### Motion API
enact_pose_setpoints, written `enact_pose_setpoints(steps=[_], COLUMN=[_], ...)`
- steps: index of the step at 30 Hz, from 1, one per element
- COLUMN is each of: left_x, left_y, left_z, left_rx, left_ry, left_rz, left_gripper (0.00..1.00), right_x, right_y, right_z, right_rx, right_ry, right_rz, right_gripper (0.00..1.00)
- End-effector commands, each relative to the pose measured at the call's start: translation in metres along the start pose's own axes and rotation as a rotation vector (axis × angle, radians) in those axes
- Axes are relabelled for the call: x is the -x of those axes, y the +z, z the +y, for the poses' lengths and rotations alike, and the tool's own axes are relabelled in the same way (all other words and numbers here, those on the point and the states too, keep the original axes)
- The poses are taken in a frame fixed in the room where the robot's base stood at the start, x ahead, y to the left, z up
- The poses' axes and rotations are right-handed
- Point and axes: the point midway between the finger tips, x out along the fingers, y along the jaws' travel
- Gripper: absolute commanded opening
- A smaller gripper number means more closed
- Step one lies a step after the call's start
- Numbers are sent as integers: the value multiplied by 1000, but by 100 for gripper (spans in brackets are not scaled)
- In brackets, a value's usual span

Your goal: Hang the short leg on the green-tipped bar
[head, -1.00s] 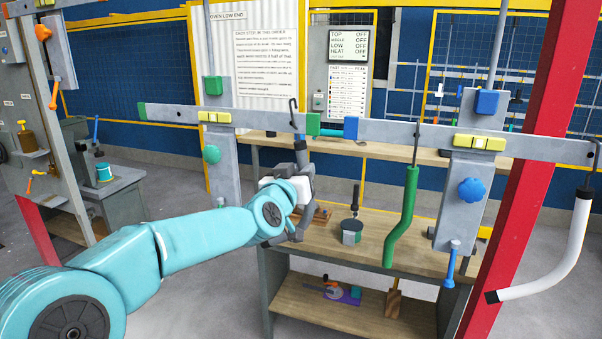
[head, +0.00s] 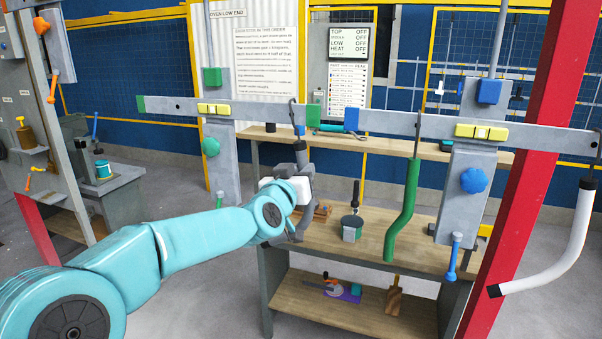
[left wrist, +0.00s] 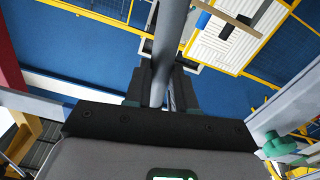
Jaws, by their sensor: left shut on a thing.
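My left gripper (head: 292,183) is shut on the short leg (head: 300,150), a grey tube with a thin dark hook at its top. The leg is upright, and its hook overlaps the hanging grey bar (head: 170,106) in the head view. I cannot tell whether the hook touches the bar. The bar's left end has a green tip (head: 141,104). In the left wrist view the grey leg (left wrist: 168,50) rises from between the fingers (left wrist: 158,88). The leg's lower end is hidden by the gripper. My right gripper is not in view.
A green bent leg (head: 403,210) and a white bent leg (head: 560,262) hang at the right. A red post (head: 535,150) stands beside them. A wooden bench (head: 340,240) with a small pot (head: 352,228) is behind my arm.

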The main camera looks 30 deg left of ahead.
Motion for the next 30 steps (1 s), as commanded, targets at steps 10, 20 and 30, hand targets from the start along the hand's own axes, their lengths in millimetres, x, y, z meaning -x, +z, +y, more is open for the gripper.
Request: enact_pose_setpoints(steps=[10,20,30], left_x=[0,0,0], left_y=[4,4,4], left_z=[-1,-1,-1], left_rx=[0,0,0], left_ry=[0,0,0], left_rz=[1,-1,0], left_gripper=[41,54,54], right_x=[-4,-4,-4], right_y=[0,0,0], right_z=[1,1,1], right_rx=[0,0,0], right_ry=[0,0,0], right_rz=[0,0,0], right_gripper=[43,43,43])
